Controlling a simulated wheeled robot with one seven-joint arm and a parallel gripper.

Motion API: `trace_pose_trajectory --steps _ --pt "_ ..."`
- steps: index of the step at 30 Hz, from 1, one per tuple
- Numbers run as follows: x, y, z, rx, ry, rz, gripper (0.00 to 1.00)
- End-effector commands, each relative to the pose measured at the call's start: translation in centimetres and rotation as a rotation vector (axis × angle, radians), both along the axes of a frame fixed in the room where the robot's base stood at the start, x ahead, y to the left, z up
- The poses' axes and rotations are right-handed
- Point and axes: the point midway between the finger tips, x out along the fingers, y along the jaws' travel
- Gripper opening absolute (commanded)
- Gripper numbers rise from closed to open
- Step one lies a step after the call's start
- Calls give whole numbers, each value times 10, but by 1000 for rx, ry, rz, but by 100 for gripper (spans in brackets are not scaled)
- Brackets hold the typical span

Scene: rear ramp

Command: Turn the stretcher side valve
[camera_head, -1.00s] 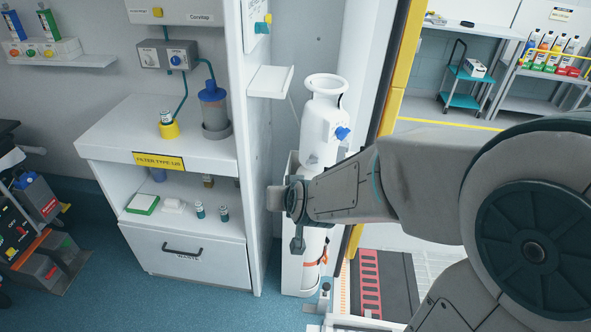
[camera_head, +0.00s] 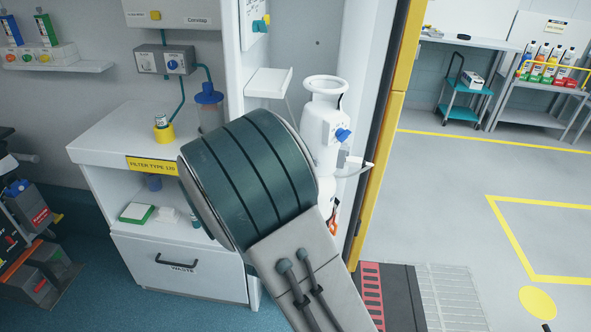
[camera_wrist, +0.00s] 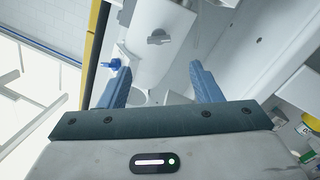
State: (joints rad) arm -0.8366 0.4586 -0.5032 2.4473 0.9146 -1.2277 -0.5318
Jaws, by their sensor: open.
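A white tank (camera_head: 324,120) stands upright beside the yellow-edged door opening in the head view. A blue knob (camera_head: 343,135) sits on its side; a blue knob also shows left of my fingers in the wrist view (camera_wrist: 113,64). A grey knob (camera_wrist: 159,37) sits on a white surface ahead of the fingers. I cannot tell for sure which knob is the stretcher side valve. My gripper (camera_wrist: 162,78) is open, with two blue fingers apart and nothing seen between them. It appears apart from both knobs. My arm hides it in the head view.
A white cabinet (camera_head: 190,265) with a shelf stands left of the tank. A wall panel (camera_head: 165,60) with knobs is above it. A yellow door edge (camera_head: 388,130) borders the tank's right side. Open floor (camera_head: 450,190) lies beyond.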

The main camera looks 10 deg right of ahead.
Motion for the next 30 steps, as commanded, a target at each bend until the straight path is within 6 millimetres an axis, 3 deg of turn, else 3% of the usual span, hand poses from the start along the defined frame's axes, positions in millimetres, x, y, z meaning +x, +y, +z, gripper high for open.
trace_pose_trajectory --steps 6,12,18,27,28,30 --pt "44 -24 0 -1 0 -2 58" --pt "75 -39 0 0 -1 0 58" --pt "90 -47 0 1 0 2 58" --pt "92 -48 0 2 0 3 58" --pt "92 -48 0 2 0 3 55" --pt "92 -48 0 2 1 3 36"
